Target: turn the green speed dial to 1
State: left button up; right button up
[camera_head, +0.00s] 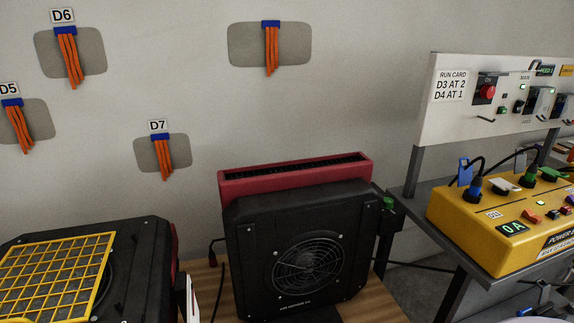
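A small green dial (388,203) sits on a dark box at the right side of the black air mover (312,250). It is small in the head view, and I cannot read any number or pointer on it. The air mover stands upright on a wooden floor, with a round fan grille on its front and a red housing (235,186) behind.
A second black unit with a yellow grid (58,275) stands at the lower left. At the right, a yellow power box (475,237) with plugs and switches rests on a grey stand below a white control panel (455,118) with a run card. Orange cable bundles hang on the wall.

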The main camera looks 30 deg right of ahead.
aim_at(389, 203)
jog(key=z, duration=1.75)
jog(key=i+l+u, duration=0.1)
jog(key=l, duration=0.45)
jog(key=i+l+u, duration=0.1)
jog(key=l, duration=0.45)
jog(key=i+l, duration=0.25)
jog(key=l, duration=0.35)
jog(key=i+l+u, duration=0.15)
jog(key=l, duration=0.4)
jog(key=i+l+u, duration=0.1)
jog(key=l, duration=0.5)
jog(key=l+u, duration=0.1)
jog(key=l, duration=0.5)
jog(key=i, duration=0.05)
